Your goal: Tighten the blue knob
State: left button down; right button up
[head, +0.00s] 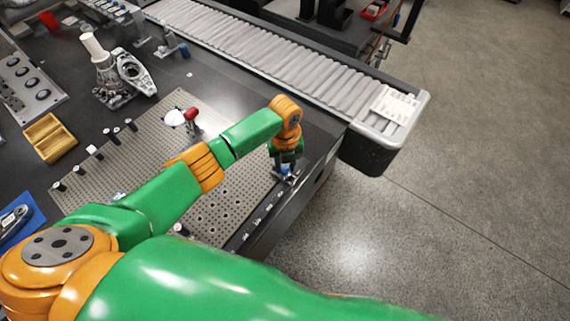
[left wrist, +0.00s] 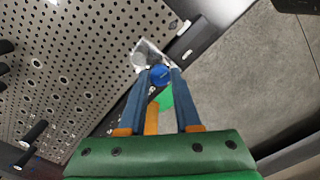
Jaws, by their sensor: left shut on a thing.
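The blue knob (left wrist: 159,75) shows in the left wrist view on a small pale metal fixture (left wrist: 146,55) at the edge of the perforated plate. My left gripper (left wrist: 164,78) has its two dark blue fingers on either side of the knob and is shut on it. In the head view the left gripper (head: 286,168) points down at the plate's right corner, near the table edge. The knob is mostly hidden there by the gripper. My right gripper is not in view.
The perforated plate (head: 150,150) carries a red-tipped part (head: 191,115) and several dark posts. A roller conveyor (head: 240,45) runs behind the table, with a white block (head: 395,104) at its end. A metal casting (head: 108,75) and a yellow-brown box (head: 49,138) stand at left.

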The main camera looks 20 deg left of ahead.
aim_at(285, 169)
pick_arm(q)
jog(key=shift+m, duration=0.5)
jog(key=c, duration=0.6)
grip_release()
notch_tip(285, 169, up, 7)
jog(key=shift+r, duration=0.1)
